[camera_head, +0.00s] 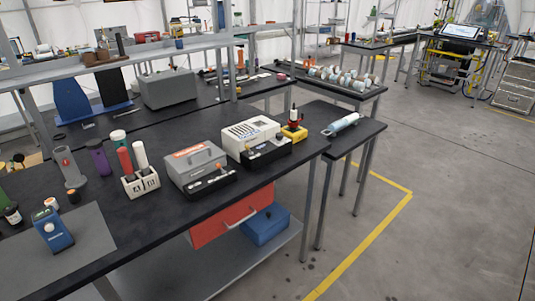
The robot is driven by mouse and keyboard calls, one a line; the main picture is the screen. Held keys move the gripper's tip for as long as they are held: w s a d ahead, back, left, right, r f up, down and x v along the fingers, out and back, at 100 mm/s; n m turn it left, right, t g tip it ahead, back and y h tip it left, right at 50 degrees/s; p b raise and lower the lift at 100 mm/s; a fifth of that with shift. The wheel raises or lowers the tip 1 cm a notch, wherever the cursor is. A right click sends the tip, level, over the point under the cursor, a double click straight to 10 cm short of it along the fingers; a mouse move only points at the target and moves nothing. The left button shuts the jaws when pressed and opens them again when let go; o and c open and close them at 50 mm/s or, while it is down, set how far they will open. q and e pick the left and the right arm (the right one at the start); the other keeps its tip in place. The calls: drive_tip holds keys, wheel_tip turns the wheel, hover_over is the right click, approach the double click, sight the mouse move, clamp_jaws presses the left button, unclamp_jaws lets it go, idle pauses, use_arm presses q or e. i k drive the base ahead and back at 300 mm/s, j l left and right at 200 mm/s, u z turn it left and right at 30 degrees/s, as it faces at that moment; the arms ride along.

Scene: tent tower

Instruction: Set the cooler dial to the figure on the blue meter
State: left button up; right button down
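A blue handheld meter (52,232) lies on a grey mat at the near left of the black bench. It has a small pale display, and its figure is too small to read. A white vented box (248,131) stands toward the bench's right end, with a black control panel (268,154) in front. A grey box (194,160) with a handle and orange label stands left of it, also with a black front panel (211,187). Which one is the cooler I cannot tell, and no dial setting is readable. Neither of my grippers is in view.
A rack with red and white tubes (141,184) stands left of the grey box. A red and yellow device (294,128) is right of the white box. A red drawer (232,217) hangs under the bench. Open floor (440,210) lies to the right.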

sight(279, 136)
drive_tip(key=i+l+u, duration=0.45)
drive_tip(key=i+l, duration=0.35)
